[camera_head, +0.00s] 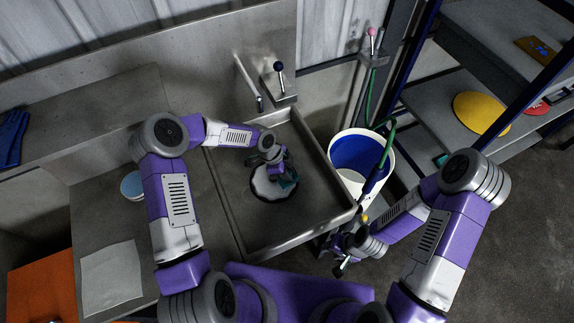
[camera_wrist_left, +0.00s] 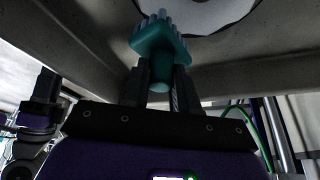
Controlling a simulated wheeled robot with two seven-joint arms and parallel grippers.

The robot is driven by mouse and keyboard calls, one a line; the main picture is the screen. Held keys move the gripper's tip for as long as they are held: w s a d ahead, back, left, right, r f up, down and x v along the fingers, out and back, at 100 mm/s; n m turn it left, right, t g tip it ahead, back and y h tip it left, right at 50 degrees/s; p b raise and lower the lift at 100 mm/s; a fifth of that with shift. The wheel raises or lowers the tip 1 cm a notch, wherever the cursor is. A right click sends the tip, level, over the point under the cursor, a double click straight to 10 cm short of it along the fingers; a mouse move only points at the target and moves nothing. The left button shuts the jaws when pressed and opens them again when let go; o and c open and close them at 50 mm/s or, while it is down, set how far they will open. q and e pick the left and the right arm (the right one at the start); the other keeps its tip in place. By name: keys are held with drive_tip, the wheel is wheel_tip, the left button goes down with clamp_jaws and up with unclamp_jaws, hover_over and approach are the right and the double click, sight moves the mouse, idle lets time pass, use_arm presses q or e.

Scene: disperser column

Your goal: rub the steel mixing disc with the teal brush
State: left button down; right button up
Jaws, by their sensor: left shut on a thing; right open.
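The pale round mixing disc (camera_head: 262,188) is in the steel sink, with a dark rim around it. Its underside or edge shows at the top of the left wrist view (camera_wrist_left: 215,14). My left gripper (camera_head: 283,172) is over the disc and shut on the teal brush (camera_head: 288,183). In the left wrist view the brush (camera_wrist_left: 158,45) stands out from between the fingers, its bristles at the disc's edge. I cannot tell whether they touch. My right gripper (camera_head: 343,262) is open and empty, outside the sink's front right corner.
The sink (camera_head: 303,232) has raised walls around the disc. A tap lever (camera_head: 279,72) stands behind it. A white bucket (camera_head: 387,150) with blue inside and a green hose (camera_head: 387,150) are to the right. A white cloth (camera_head: 111,278) and a light blue bowl (camera_head: 131,186) lie left.

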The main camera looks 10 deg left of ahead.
use_arm(q)
drive_tip(key=shift+r+p, duration=0.7)
drive_tip(key=shift+r, duration=0.85)
